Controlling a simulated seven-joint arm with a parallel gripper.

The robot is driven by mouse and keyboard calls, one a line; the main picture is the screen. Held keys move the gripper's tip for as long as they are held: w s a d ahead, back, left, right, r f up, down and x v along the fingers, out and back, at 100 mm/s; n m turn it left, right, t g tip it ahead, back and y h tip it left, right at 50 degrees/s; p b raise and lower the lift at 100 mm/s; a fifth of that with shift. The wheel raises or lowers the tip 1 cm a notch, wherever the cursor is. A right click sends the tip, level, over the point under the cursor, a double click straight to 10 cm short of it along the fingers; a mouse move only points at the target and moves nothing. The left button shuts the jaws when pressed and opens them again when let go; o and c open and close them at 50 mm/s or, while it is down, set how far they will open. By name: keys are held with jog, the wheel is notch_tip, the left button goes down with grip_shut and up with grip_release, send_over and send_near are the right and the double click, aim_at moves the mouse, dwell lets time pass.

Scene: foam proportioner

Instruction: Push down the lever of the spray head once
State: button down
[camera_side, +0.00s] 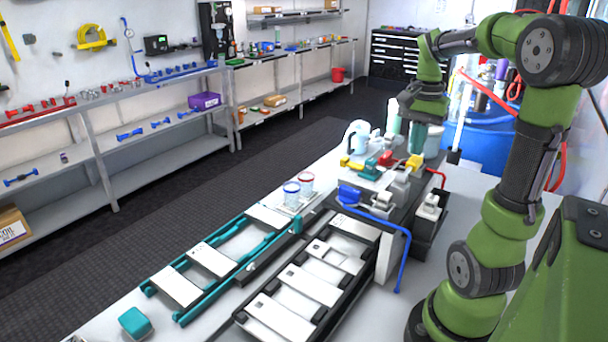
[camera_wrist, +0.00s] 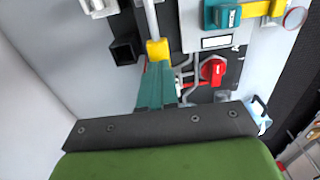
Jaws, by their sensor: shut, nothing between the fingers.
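My gripper (camera_side: 417,148) points down over the equipment at the far end of the bench, with its teal fingers together and empty. In the wrist view its fingertips (camera_wrist: 155,66) are right by a yellow piece (camera_wrist: 157,49) at the end of a pale tube. The yellow piece also shows just below the fingers in the side view (camera_side: 414,162). It looks like the spray head's lever, but I cannot tell for sure. I cannot tell whether the fingertips touch it. The fingers hide part of what lies under it.
A red knob (camera_wrist: 213,70) is close to the right of the fingers in the wrist view. A teal part with a yellow handle (camera_wrist: 228,14) lies farther off. A black square holder (camera_wrist: 125,50) is at left. A blue bent pipe (camera_side: 405,255) stands nearer the side camera.

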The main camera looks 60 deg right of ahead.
aim_at(415, 160)
jog(key=shift+f, duration=1.95)
jog(key=shift+r, duration=4.1)
jog(key=shift+d, duration=0.1)
